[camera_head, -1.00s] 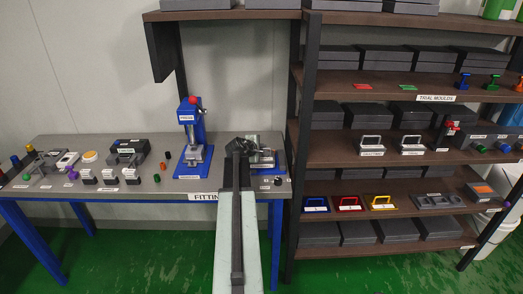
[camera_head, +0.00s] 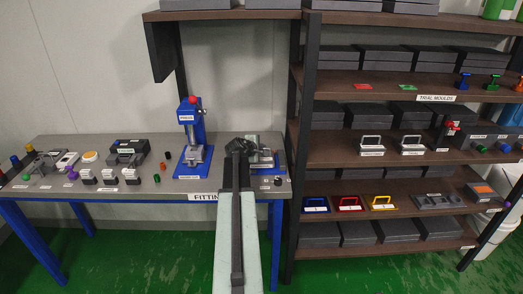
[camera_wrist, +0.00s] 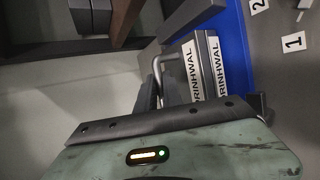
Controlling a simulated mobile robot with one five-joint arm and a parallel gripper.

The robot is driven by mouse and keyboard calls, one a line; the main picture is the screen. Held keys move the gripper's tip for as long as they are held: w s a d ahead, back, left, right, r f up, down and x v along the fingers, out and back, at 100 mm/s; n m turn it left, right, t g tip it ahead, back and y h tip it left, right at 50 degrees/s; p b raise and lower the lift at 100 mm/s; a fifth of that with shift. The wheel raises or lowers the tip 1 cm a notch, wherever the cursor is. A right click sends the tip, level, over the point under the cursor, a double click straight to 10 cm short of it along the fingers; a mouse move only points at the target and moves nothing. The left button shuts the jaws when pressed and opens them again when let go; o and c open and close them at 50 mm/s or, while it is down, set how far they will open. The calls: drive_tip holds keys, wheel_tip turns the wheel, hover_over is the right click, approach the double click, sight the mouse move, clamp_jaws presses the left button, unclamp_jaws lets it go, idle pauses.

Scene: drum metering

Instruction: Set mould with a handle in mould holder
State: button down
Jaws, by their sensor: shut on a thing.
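My gripper (camera_head: 240,146) is at the right end of the fitting bench, at the left side of a grey metal fixture (camera_head: 264,142) on a blue base. In the wrist view my gripper (camera_wrist: 156,84) is shut on the light grey handle (camera_wrist: 168,62) of a dark grey mould (camera_wrist: 190,74) with a white lettered label. A second plate with a like label (camera_wrist: 213,70) lies against it, beside a blue surface (camera_wrist: 236,42). I cannot tell which part is the mould holder, or whether the mould is seated. The fingertips are partly hidden by the wrist.
A blue press (camera_head: 192,142) stands left of my arm on the bench (camera_head: 150,186). Small parts and blocks cover the bench's left half. The shelf rack (camera_head: 304,110) rises close at right, with handled moulds (camera_head: 371,146) on it. Number tags (camera_wrist: 294,41) lie beside the blue surface.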

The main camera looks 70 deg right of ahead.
drive_tip(key=c, duration=1.4)
unclamp_jaws()
drive_tip(key=shift+a, duration=0.1)
drive_tip(key=p+v, duration=0.4)
drive_tip(key=v, duration=0.3)
drive_tip(key=shift+a+r, duration=0.2)
drive_tip(key=shift+a, duration=0.1)
